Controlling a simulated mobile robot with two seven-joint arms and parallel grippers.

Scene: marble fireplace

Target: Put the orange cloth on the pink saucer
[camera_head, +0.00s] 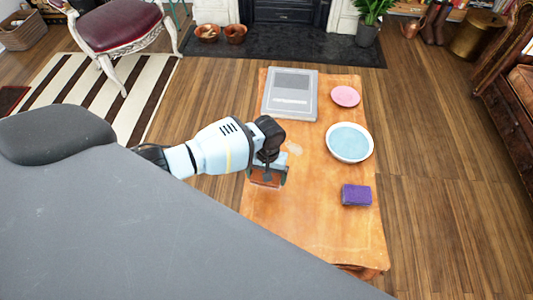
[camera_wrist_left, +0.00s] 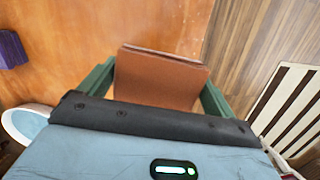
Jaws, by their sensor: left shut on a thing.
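The orange cloth (camera_wrist_left: 158,80) is a folded brown-orange piece between the green fingers of my left gripper (camera_wrist_left: 157,88) in the left wrist view. In the head view, my left gripper (camera_head: 268,179) is shut on the cloth (camera_head: 266,178) over the left edge of the wooden table. I cannot tell whether the cloth touches the tabletop. The pink saucer (camera_head: 345,96) lies empty at the table's far right, beyond and to the right of the gripper. My right gripper is not in view.
The wooden table (camera_head: 310,225) also holds a grey flat box (camera_head: 290,94), a white bowl with a light blue inside (camera_head: 349,142) and a purple block (camera_head: 356,195). The bowl stands between the saucer and the block. The table's near middle is clear.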

